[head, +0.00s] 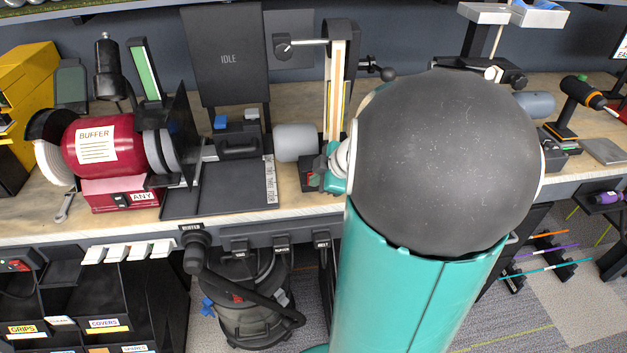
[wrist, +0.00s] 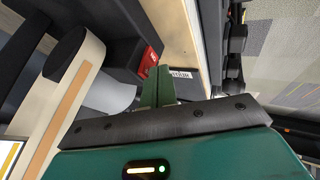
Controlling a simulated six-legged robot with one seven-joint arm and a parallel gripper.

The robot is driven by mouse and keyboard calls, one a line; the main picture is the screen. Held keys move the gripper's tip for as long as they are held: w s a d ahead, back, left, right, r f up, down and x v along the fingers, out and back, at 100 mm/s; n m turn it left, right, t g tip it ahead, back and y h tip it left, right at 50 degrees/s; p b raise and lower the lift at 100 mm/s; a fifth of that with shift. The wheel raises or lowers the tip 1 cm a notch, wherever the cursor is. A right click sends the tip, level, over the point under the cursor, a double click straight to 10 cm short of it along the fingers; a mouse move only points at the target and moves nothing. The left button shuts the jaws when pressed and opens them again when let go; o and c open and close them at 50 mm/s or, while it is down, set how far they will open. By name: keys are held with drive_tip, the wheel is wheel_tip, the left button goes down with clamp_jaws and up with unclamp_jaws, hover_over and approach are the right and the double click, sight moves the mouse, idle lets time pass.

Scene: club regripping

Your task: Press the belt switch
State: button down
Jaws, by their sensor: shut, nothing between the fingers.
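The belt switch looks to be a small dark box with a red face (head: 312,180) at the bench's front edge, below the belt grinder (head: 337,90). In the wrist view a red part (wrist: 147,62), probably the same switch, shows just beyond my fingertips. My gripper (wrist: 157,72) is shut and empty, its two green fingers together. The fingertips are at or very near the red part; I cannot tell whether they touch it. In the head view my gripper (head: 327,172) is small beside the switch, and my large arm joint hides much around it.
A grey cylinder (head: 296,142) lies left of the belt. The red buffer (head: 95,145) and a dark screen reading IDLE (head: 228,60) stand farther left. A shop vacuum (head: 250,305) is below the bench. A drill-like tool (head: 580,92) stands at right.

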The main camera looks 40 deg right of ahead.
drive_tip(key=shift+w, duration=0.15)
drive_tip(key=shift+w+d+r, duration=0.1)
drive_tip(key=shift+w+d, duration=0.05)
idle(0.4)
drive_tip(key=shift+r, duration=0.15)
drive_tip(key=shift+r, duration=0.65)
